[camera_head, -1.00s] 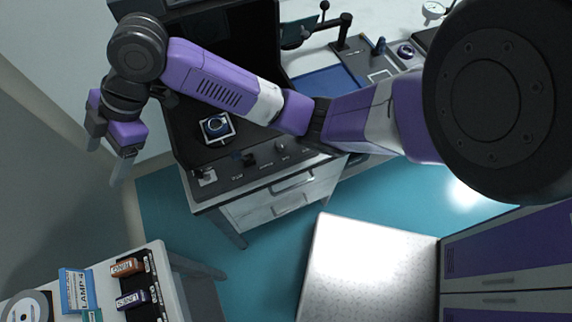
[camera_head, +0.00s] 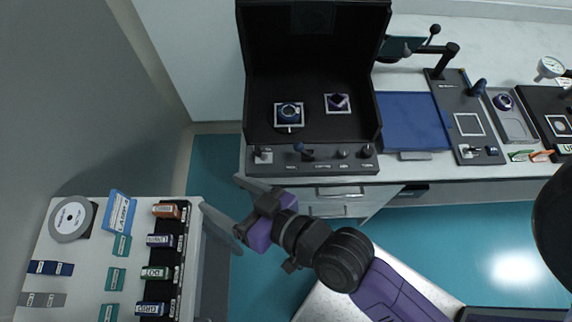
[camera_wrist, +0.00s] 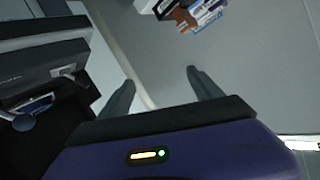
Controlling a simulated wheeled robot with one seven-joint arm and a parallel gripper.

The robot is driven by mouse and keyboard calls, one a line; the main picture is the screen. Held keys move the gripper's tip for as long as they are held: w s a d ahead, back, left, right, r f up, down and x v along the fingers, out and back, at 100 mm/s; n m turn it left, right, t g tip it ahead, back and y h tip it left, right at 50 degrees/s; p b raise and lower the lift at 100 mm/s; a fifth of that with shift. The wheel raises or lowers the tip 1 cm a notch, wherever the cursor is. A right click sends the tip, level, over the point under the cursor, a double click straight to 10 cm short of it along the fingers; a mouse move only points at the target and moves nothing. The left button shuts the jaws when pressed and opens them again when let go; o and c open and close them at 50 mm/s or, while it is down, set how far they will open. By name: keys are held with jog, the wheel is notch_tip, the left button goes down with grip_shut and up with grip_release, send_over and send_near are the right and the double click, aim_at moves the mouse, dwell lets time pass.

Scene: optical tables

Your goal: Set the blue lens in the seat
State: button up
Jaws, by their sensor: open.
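A blue round lens-like piece (camera_head: 289,112) sits on a white-edged square inside the open black box on the bench. I cannot tell for sure which of several white-edged squares is the seat; an empty one (camera_head: 468,124) is on the grey plate at the right. My gripper (camera_head: 220,192) is open and empty, in front of the bench and apart from the blue piece. In the wrist view the fingers (camera_wrist: 160,82) are spread with nothing between them.
The black box (camera_head: 258,55) has a front panel with knobs (camera_head: 342,153). A blue mat (camera_head: 412,122) lies to its right. A white side table (camera_head: 78,288) at lower left holds a rack of labelled boxes (camera_head: 160,240). Teal floor (camera_head: 210,160) shows between the tables.

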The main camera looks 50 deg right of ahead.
jog(key=s+d+r+n, duration=0.1)
jog(key=s+d, duration=0.3)
jog(key=s, duration=0.5)
jog(key=s+d+r+n+h, duration=0.1)
jog(key=s+d, duration=0.3)
jog(key=s, duration=0.5)
jog(key=shift+s+r+n, duration=0.25)
jog(key=shift+r+n, duration=0.15)
jog(key=shift+r, duration=0.5)
dwell(0.5)
